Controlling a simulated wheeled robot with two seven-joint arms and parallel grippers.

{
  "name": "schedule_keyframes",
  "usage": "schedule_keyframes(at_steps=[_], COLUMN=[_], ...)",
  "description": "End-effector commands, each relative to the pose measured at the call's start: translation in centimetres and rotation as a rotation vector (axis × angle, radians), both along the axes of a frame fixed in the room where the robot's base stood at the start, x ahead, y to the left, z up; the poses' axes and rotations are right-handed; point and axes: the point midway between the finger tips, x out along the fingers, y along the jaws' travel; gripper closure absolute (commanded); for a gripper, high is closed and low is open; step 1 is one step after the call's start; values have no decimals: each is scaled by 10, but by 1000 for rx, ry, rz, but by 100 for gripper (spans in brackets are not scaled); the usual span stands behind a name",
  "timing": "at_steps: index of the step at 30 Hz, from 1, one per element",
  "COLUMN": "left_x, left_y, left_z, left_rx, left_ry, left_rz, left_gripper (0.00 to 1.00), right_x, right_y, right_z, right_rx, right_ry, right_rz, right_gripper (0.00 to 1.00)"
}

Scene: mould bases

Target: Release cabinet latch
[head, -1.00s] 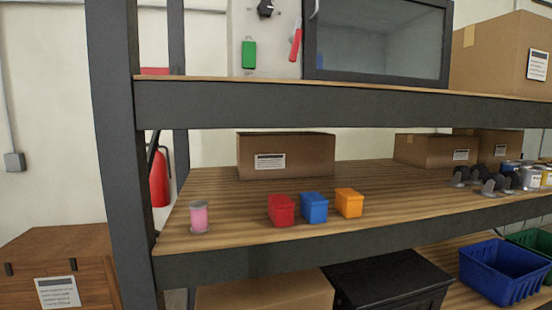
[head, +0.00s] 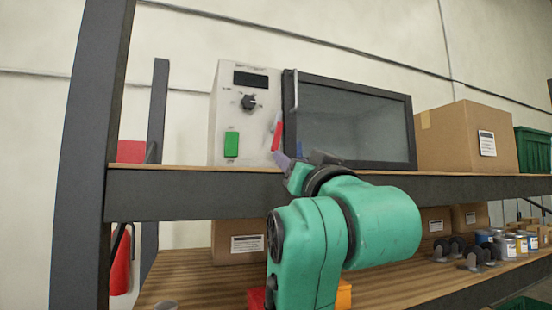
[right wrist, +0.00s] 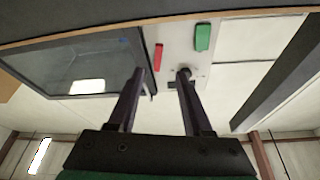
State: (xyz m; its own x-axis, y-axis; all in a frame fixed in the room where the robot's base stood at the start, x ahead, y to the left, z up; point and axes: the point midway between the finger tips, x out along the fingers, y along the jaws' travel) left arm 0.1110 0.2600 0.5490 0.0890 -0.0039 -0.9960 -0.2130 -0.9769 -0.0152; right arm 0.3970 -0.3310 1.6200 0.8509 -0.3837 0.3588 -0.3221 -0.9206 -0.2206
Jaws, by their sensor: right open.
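The cabinet (head: 360,121) stands on the upper shelf, with a dark-framed glass door and a light control panel (head: 216,115). The red latch (head: 277,135) is a slanted lever on the panel beside the door; it also shows in the right wrist view (right wrist: 158,57). My right gripper (head: 281,158) is in front of the shelf edge, just below the latch in the picture. In the right wrist view its two fingers (right wrist: 159,74) are apart with nothing between them, and the latch lies beyond the gap. My left gripper is out of view.
The panel also has a green button (head: 231,144), a black knob (head: 248,101) and a dark display (head: 251,79). A pale vertical handle (head: 295,90) is on the door. A cardboard box (head: 455,140) stands right of the cabinet. The shelf edge (head: 190,195) runs below.

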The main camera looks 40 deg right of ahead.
Motion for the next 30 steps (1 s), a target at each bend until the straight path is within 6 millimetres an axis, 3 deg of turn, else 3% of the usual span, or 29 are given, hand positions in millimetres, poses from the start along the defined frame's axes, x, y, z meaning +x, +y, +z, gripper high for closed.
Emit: schedule_keyframes(at_steps=[2, 5, 19, 24, 30], left_x=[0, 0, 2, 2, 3], left_y=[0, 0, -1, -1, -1], left_z=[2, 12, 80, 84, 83], left_rx=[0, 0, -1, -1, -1], left_ry=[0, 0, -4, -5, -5], left_rz=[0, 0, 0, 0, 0], left_gripper=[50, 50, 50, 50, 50], right_x=[-5, 6, 104, 116, 117], right_y=[-3, -7, -51, -57, -58], right_z=[10, 16, 61, 62, 61], right_rx=[6, 5, 4, 5, 4], right_ry=[-20, -17, -16, -18, -19], right_rz=[-5, -6, -4, -3, -3], right_gripper=[50, 50, 50, 50, 50])
